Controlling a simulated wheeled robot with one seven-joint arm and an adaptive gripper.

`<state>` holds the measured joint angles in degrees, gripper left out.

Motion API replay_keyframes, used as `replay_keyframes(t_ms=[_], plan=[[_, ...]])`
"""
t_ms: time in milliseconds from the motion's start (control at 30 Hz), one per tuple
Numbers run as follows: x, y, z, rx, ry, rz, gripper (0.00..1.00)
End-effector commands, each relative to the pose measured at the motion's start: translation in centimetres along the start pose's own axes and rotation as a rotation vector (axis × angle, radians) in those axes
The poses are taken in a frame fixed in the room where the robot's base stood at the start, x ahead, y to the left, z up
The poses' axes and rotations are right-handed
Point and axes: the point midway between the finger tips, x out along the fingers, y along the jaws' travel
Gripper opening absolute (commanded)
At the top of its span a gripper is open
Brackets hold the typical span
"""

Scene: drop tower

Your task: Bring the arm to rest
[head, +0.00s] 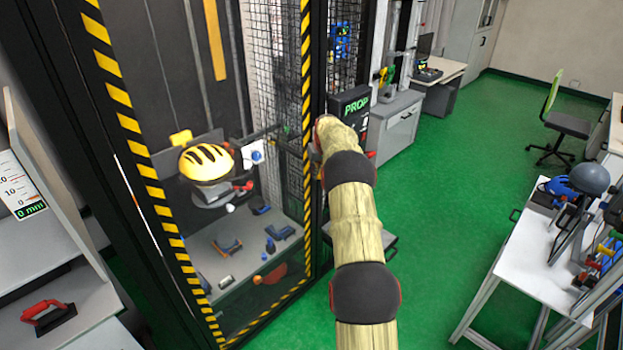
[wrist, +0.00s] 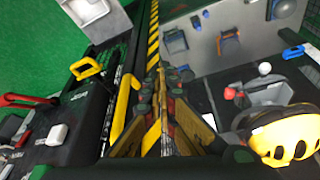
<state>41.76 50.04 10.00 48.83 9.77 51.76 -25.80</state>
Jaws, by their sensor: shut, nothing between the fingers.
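My arm (head: 355,210), tan with black joints, reaches from the bottom of the head view up to the drop tower's right front post. A yellow helmet (head: 207,163) sits inside the tower, left of the arm. It also shows at the right of the wrist view (wrist: 284,138).
A black control box marked "PROP" (head: 350,104) stands close beside the arm's end. In the wrist view, a yellow handle (wrist: 88,69) and a red lever (wrist: 28,100) lie left of the fingers. A white table (head: 535,265) with helmets is at right. Green floor (head: 450,170) between is clear.

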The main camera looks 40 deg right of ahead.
Motion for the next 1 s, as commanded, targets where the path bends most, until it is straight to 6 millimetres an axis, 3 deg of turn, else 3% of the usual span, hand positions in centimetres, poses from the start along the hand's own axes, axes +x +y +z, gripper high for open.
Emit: replay_keyframes(t_ms=[500,700,867,1000], plan=[[-0.5,0.2,0.4,0.064,-0.009,0.002,0.00],[2.7,-1.2,6.9,0.150,-0.134,-0.016,0.00],[0.7,-3.8,11.1,0.192,-0.204,-0.017,0.00],[-2.5,-7.5,13.9,0.199,-0.242,-0.016,0.00]])
